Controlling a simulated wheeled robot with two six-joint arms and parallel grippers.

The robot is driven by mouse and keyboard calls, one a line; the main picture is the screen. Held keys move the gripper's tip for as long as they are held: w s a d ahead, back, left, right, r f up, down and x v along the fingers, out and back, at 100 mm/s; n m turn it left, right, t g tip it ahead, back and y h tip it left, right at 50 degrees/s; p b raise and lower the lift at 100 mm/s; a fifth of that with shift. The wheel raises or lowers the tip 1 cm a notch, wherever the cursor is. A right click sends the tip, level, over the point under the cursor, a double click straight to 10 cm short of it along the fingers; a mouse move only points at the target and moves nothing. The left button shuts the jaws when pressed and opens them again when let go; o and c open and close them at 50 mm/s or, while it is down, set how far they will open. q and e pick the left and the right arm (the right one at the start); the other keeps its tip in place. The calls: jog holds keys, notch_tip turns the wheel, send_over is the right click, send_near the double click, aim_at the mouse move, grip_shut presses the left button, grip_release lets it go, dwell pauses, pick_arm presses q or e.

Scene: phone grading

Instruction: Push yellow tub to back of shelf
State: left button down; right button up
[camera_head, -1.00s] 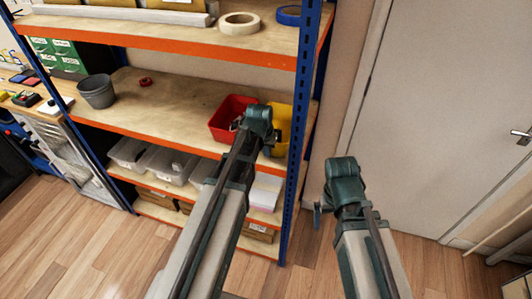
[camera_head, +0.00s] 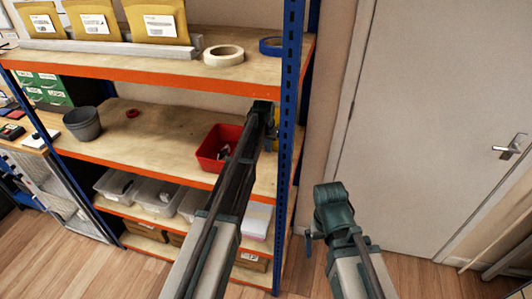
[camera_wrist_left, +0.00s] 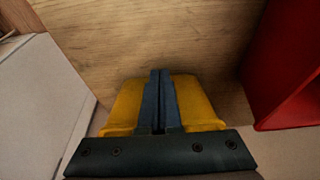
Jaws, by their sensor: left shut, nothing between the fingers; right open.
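The yellow tub (camera_wrist_left: 198,105) is on the middle shelf board (camera_head: 160,135), to the right of the red bin (camera_head: 211,148). In the head view it is almost wholly hidden by my left arm and the blue post. My left gripper (camera_wrist_left: 159,100) is shut with nothing between its fingers. In the left wrist view its fingers lie across the middle of the tub, which shows on both sides of them; I cannot tell whether they touch it. My right gripper (camera_head: 308,242) is open and empty, outside the shelf in front of the door.
The blue front post (camera_head: 287,130) stands close to my left wrist. The red bin also shows in the left wrist view (camera_wrist_left: 285,70). Tape rolls (camera_head: 223,56) lie on the shelf above.

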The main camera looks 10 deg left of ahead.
pick_arm(q)
jog(key=p+v, duration=0.7)
jog(key=shift+r, duration=0.25)
pick_arm(e)
notch_tip(320, 180, up, 7)
pick_arm(q)
jog(key=shift+s+f, duration=0.1)
jog(key=shift+s, duration=0.1)
